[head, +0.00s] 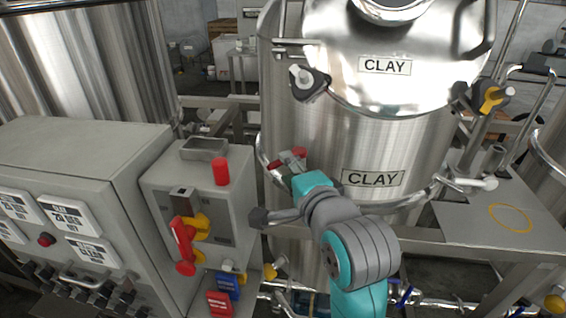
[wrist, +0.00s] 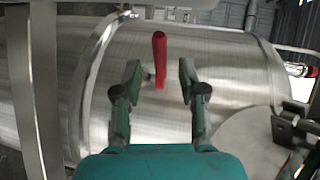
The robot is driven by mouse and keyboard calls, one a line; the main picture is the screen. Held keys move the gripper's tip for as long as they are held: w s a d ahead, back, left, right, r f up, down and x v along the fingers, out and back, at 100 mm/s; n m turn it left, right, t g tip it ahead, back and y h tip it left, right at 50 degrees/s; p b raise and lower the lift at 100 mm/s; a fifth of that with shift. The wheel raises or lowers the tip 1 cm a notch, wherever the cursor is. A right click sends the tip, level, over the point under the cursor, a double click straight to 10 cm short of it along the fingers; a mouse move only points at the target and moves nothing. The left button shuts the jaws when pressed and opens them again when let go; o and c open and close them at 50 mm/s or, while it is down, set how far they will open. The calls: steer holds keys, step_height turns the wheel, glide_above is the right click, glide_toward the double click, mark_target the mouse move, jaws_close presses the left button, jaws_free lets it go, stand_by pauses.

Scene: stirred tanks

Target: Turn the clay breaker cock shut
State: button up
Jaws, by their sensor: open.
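The tank marked CLAY (head: 400,140) is a tall steel vessel in the middle of the head view. A cock with a red lever handle (head: 298,154) is on its left side at mid-height, partly hidden by my gripper (head: 289,169). In the wrist view the red handle (wrist: 159,55) stands lengthwise up the picture, in front of the steel tank wall (wrist: 220,70). My gripper (wrist: 160,80) is open, with one finger on each side of the handle's lower end. I see gaps on both sides; whether the handle lies at fingertip depth I cannot tell.
A grey switch box (head: 215,195) with a red-and-yellow lever (head: 186,240) stands left of the tank, beside a larger control cabinet (head: 80,200). A steel pipe (head: 262,150) curves close by the cock. A steel table (head: 510,215) is at right.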

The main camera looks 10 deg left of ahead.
steer(key=v, duration=0.7)
steer(key=shift+f, duration=0.15)
steer(key=c, duration=0.6)
steer(key=f+n+y, duration=0.1)
steer(key=d+f+n+g+y, duration=0.1)
steer(key=f+n+g+y, duration=0.1)
steer(key=f, duration=0.1)
steer(key=shift+w+d+f+y, duration=0.1)
steer(key=shift+w+d+y, duration=0.15)
steer(key=shift+d+y, duration=0.15)
jaws_close()
steer(key=s+d+f+y, duration=0.1)
steer(key=d+y, duration=0.3)
steer(key=d, duration=0.1)
steer(key=r+x, duration=0.1)
steer(key=x, duration=1.2)
steer(key=shift+d+n+t, duration=0.15)
steer(key=shift+n+t, duration=0.15)
steer(key=shift+n, duration=0.1)
